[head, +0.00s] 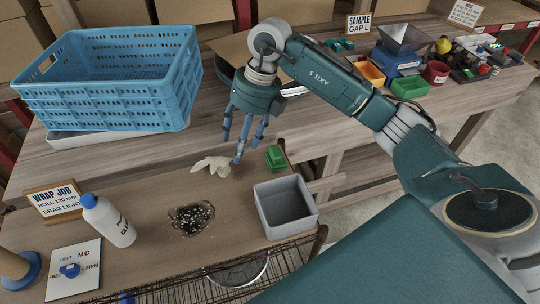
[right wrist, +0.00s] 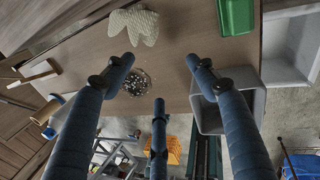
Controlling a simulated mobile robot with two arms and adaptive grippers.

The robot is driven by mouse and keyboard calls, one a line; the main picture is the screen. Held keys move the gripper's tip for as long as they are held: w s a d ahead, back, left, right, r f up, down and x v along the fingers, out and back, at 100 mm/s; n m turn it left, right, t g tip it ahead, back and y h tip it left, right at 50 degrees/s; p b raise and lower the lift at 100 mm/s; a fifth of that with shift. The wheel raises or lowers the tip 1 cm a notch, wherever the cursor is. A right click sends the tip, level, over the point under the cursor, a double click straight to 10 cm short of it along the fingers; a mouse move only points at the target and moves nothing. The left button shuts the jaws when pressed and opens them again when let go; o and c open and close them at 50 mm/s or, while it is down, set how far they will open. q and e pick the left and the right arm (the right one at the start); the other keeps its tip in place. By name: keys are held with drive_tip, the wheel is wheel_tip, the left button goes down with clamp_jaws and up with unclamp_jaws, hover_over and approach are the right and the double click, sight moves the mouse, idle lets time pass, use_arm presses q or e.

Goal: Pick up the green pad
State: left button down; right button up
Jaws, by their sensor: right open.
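The green pad (head: 275,157) lies on the near wooden table, just behind the grey bin and right of a pale glove. It also shows at the top of the right wrist view (right wrist: 236,15), partly cut off by the frame edge. My right gripper (head: 243,145) points down with its fingers spread, above the table and just left of the pad. In the right wrist view the fingers (right wrist: 160,75) are open with nothing between them, and the pad is beyond the right finger. My left gripper is in neither view.
The pale glove (head: 212,166) lies left of the fingers. A grey bin (head: 286,209) stands at the table's right edge.

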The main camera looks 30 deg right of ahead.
sight(274, 151)
drive_tip(key=d+m+h, duration=0.2)
drive_tip(key=d+h, duration=0.1)
drive_tip(key=d, duration=0.7)
wheel_tip(274, 151, down, 3)
drive_tip(key=shift+s+a+f+g, duration=0.15)
drive_tip(key=shift+f+g, duration=0.05)
drive_tip(key=shift+g, duration=0.2)
drive_tip(key=shift+f, duration=0.3)
drive_tip(key=f+p, duration=0.2)
drive_tip(key=f, duration=0.2)
drive_tip(key=shift+w+f+p, duration=0.1)
drive_tip(key=shift+w+p, duration=0.1)
drive_tip(key=shift+p, duration=0.2)
drive_tip(key=shift+w+f, duration=0.1)
drive_tip(key=shift+f, duration=0.5)
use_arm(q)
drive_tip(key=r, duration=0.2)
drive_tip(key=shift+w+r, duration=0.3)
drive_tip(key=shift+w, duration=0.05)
use_arm(e)
drive_tip(key=c, duration=1.3)
drive_tip(key=shift+o, duration=0.2)
drive_tip(key=shift+r, duration=0.1)
